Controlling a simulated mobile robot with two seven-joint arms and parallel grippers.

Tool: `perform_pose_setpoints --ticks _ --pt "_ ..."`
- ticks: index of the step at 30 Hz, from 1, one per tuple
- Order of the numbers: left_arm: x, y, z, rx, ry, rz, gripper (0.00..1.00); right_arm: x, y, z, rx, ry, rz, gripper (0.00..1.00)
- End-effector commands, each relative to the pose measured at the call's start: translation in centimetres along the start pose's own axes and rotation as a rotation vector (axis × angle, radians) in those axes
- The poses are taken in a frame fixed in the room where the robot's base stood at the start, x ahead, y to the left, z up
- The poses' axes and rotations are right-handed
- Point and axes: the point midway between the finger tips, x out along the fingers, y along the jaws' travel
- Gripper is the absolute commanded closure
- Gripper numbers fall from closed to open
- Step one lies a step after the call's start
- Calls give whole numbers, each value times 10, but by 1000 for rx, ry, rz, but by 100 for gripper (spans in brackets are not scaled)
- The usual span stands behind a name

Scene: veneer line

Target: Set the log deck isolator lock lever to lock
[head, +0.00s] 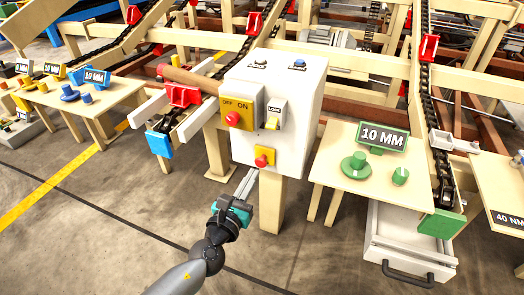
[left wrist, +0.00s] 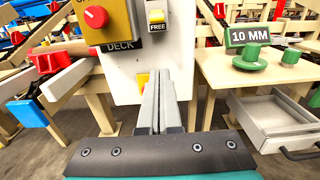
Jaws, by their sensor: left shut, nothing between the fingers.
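The white control box (head: 298,95) stands on a wooden post. Small lettering above the lever in the head view is hard to read. Left of it is the yellow OFF/ON isolator plate (head: 240,108) with a red knob (head: 233,118). My left gripper (head: 252,173) is shut and empty, below the lever, its fingertips close to the box's lower edge. My right gripper is out of view.
A red button on a yellow base (head: 264,157) sits low on the box, near my fingertips. A table with green parts and a 10 MM sign (head: 383,137) stands right, above an open drawer (head: 405,240). A log (head: 188,80) lies left. The floor in front is clear.

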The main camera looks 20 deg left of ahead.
Motion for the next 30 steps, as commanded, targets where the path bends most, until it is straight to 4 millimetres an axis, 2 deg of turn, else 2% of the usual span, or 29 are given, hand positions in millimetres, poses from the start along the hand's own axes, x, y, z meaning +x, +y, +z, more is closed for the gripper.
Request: perform_pose_setpoints --ticks 5,11,20,30 --pt "20 0 0 -3 -2 2 100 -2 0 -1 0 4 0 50" --pt "53 0 0 -3 -2 2 100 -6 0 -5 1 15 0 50" --pt "101 0 0 -4 -1 1 100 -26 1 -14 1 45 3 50" --pt "104 0 26 -3 0 1 100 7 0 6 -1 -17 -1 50"
